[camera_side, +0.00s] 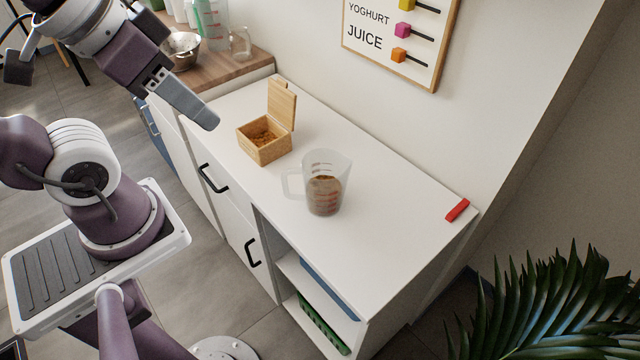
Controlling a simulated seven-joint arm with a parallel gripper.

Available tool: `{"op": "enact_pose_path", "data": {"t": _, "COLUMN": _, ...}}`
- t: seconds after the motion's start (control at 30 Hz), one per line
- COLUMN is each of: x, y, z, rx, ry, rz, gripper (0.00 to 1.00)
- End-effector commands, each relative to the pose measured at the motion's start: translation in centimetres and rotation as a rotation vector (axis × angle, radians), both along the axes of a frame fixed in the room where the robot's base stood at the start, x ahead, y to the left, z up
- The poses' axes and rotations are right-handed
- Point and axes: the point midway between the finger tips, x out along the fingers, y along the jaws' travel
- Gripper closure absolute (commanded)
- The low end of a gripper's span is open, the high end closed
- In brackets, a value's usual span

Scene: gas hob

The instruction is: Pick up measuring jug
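The measuring jug (325,184) stands upright on the white counter. It is clear with reddish marks on its wall, and brown contents fill its lower part. Its handle points to the left. My gripper (208,120) is at the upper left, above the counter's left part and well apart from the jug. I see it from the side, and only one long grey finger shows clearly. Nothing is seen held at its tip. Whether the fingers are apart cannot be made out.
An open wooden box (265,150) with brown contents stands left of the jug, lid raised. A red object (457,210) lies at the counter's right edge. A wooden worktop (225,72) with a metal bowl (183,48) is behind. A plant (560,310) is at lower right.

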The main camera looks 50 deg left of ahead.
Motion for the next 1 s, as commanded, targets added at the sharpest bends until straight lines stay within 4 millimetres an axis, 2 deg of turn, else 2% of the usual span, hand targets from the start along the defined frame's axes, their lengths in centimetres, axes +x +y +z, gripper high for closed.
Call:
{"op": "enact_pose_path", "data": {"t": 0.53, "x": 0.1, "y": 0.0, "z": 0.0, "rx": -0.003, "ry": 0.004, "rz": 0.003, "gripper": 0.63}}
{"op": "enact_pose_path", "data": {"t": 0.67, "x": 2.4, "y": -0.1, "z": -0.9, "rx": -0.076, "ry": 0.108, "rz": 0.095, "gripper": 0.63}}
{"op": "enact_pose_path", "data": {"t": 0.77, "x": 6.2, "y": 0.2, "z": -3.1, "rx": -0.195, "ry": 0.264, "rz": 0.267, "gripper": 0.63}}
{"op": "enact_pose_path", "data": {"t": 0.87, "x": 10.0, "y": 1.4, "z": -6.8, "rx": -0.314, "ry": 0.419, "rz": 0.477, "gripper": 0.63}}
{"op": "enact_pose_path", "data": {"t": 0.9, "x": 11.3, "y": 2.1, "z": -8.7, "rx": -0.357, "ry": 0.479, "rz": 0.568, "gripper": 0.63}}
{"op": "enact_pose_path", "data": {"t": 1.0, "x": 13.6, "y": 4.0, "z": -13.9, "rx": -0.443, "ry": 0.611, "rz": 0.786, "gripper": 0.63}}
